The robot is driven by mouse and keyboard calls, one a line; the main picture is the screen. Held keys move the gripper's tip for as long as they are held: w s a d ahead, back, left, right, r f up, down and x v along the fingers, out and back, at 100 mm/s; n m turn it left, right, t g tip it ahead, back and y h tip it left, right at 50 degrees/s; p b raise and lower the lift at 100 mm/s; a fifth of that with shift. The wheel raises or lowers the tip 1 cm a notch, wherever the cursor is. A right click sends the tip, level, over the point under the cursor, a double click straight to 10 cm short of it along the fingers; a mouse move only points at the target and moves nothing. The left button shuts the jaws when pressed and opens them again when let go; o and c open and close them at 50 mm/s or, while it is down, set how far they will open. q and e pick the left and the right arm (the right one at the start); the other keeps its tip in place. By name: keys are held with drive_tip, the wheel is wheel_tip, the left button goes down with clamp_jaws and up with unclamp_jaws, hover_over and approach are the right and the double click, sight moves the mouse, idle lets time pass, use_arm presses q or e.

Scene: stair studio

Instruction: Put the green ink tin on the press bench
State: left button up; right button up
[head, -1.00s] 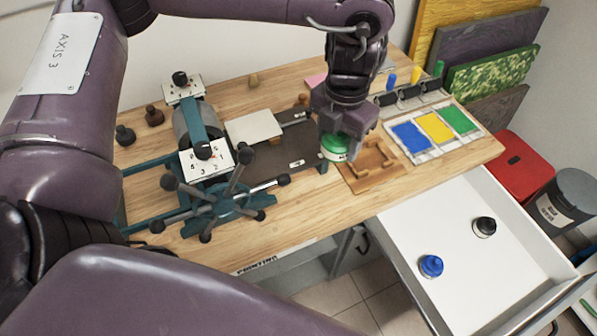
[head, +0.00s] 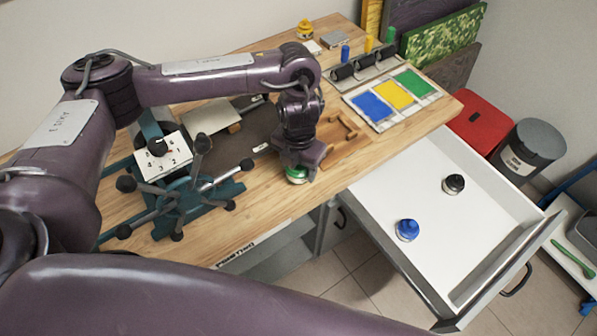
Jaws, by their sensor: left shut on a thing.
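The green ink tin (head: 297,175) is held in my left gripper (head: 301,168), which is shut on it. The tin is at the front part of the wooden press bench (head: 262,207), between the press and the open drawer. I cannot tell whether the tin's base touches the bench top, as the fingers partly hide it. The press with its spoked wheel (head: 188,200) stands to the left of the gripper. My right gripper does not show.
A white drawer (head: 425,215) stands open at the bench front, holding a blue tin (head: 406,229) and a black tin (head: 453,184). A wooden holder (head: 341,133), ink slabs (head: 393,95) and rollers (head: 362,67) lie right of the gripper. A yellow tin (head: 305,29) stands at the back.

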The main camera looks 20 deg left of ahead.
sight(299, 174)
use_arm(q)
drive_tip(key=shift+f, duration=1.35)
drive_tip(key=shift+f+b, duration=0.2)
drive_tip(key=shift+b, duration=0.15)
drive_tip(key=o, duration=1.2)
drive_tip(key=shift+o, duration=0.2)
drive_tip(key=shift+r, duration=0.15)
wheel_tip(299, 174, up, 10)
drive_tip(key=shift+r+p, duration=0.25)
drive_tip(key=shift+p, duration=0.4)
drive_tip(key=shift+r, duration=0.8)
